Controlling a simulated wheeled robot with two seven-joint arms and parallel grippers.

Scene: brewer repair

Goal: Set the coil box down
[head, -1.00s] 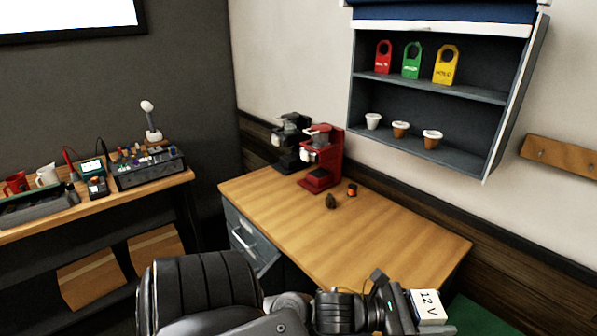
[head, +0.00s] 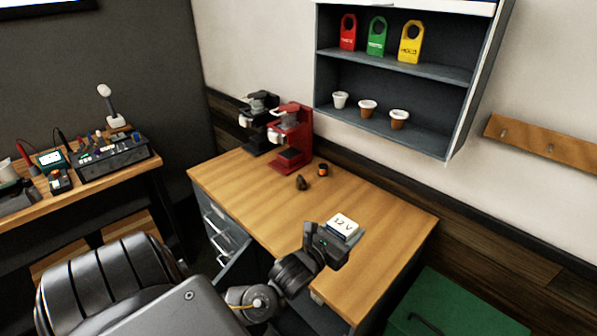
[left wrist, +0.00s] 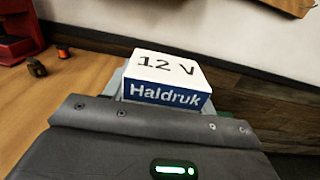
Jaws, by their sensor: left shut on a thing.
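The coil box (head: 342,227) is a small white box with "12 V" on top. In the left wrist view the box (left wrist: 167,76) also shows a blue side reading "Haldruk". My left gripper (head: 332,240) is shut on it and holds it over the right part of the wooden desk (head: 250,190). Whether the box touches the desk top cannot be told. The fingers are mostly hidden behind the gripper body in the left wrist view. My right gripper is not in view.
A red coffee machine (head: 291,138) and a black one (head: 259,122) stand at the desk's back left. A small dark object (head: 301,183) and an orange-black one (head: 323,170) lie before them. The desk's middle is clear. A green box (head: 450,305) stands to the right.

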